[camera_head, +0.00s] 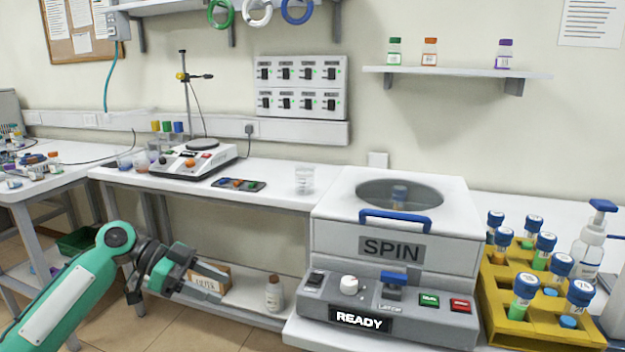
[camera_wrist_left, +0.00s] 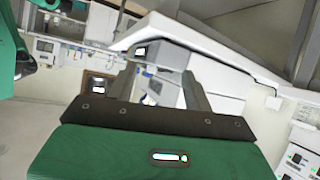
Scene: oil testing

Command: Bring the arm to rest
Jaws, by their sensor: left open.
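My left arm comes in from the left in the head view. Its gripper (camera_head: 212,283) is open and empty, held in the air in front of the lower shelf and below the bench top, touching nothing that I can see. In the left wrist view my left gripper (camera_wrist_left: 160,80) also shows its two fingers apart with nothing between them. My right gripper is not in view. The centrifuge (camera_head: 334,239), marked SPIN, stands on the bench to the right of my left gripper. Its lid is down, and its display (camera_head: 361,320) reads READY.
A yellow rack (camera_head: 497,285) with several blue-capped tubes stands right of the centrifuge, beside a pump bottle (camera_head: 592,245). A hotplate stirrer (camera_head: 195,158), small tray (camera_head: 238,184) and clear beaker (camera_head: 304,180) sit on the back bench.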

